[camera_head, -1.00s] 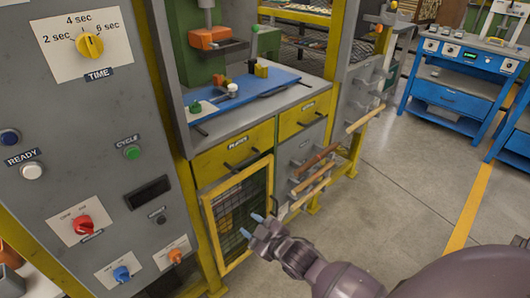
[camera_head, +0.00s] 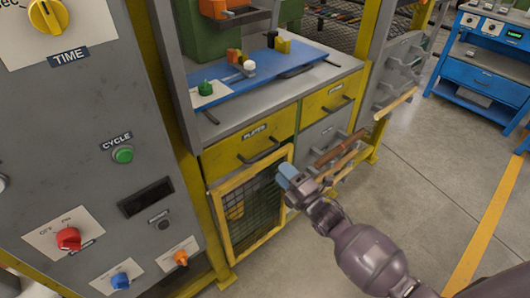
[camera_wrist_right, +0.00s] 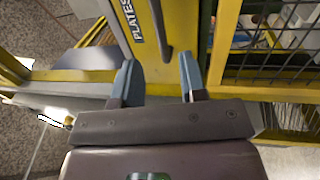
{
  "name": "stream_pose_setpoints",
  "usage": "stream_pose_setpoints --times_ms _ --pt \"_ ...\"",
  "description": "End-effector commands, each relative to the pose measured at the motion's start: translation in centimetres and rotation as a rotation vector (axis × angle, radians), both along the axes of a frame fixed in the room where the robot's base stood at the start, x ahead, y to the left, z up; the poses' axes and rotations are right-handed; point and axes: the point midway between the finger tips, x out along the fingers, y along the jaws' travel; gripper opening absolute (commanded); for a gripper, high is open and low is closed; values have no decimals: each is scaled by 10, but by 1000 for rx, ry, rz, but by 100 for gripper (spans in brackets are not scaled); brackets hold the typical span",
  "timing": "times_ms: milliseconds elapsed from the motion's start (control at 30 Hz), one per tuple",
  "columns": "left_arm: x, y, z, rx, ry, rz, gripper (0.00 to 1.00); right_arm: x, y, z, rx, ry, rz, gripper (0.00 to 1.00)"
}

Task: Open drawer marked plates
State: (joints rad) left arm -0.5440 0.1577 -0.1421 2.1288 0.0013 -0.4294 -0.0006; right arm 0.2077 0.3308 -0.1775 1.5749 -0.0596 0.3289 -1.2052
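The drawer marked plates (camera_head: 224,155) is a yellow front with a "PLATES" label, below the grey worktop in the head view. It looks closed. Its dark bar handle (camera_head: 258,151) sits below the label. My right gripper (camera_head: 287,175), with blue fingertips, is in front of the mesh door, a little below and right of the handle. In the right wrist view the gripper (camera_wrist_right: 160,80) is open and empty. The yellow drawer front (camera_wrist_right: 186,25) lies ahead, and the handle (camera_wrist_right: 159,28) lines up with the gap between the fingers, apart from them. My left gripper is out of view.
A yellow-framed mesh door (camera_head: 228,246) is under the drawer. A second yellow drawer (camera_head: 312,105) is to its right, with wooden bars (camera_head: 340,150) jutting out below it. A control panel (camera_head: 60,150) stands at the left. The floor (camera_head: 420,190) at the right is clear.

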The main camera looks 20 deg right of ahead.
Motion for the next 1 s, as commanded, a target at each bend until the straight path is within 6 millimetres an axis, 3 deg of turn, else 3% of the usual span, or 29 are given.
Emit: stream_pose_setpoints --times_ms 300,500,1000 --pt "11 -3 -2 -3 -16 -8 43 49 18 8 2 3 1 39" --pt "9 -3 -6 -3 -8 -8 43 72 26 13 3 3 1 39" --pt "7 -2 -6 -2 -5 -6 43 82 30 16 3 2 0 37"
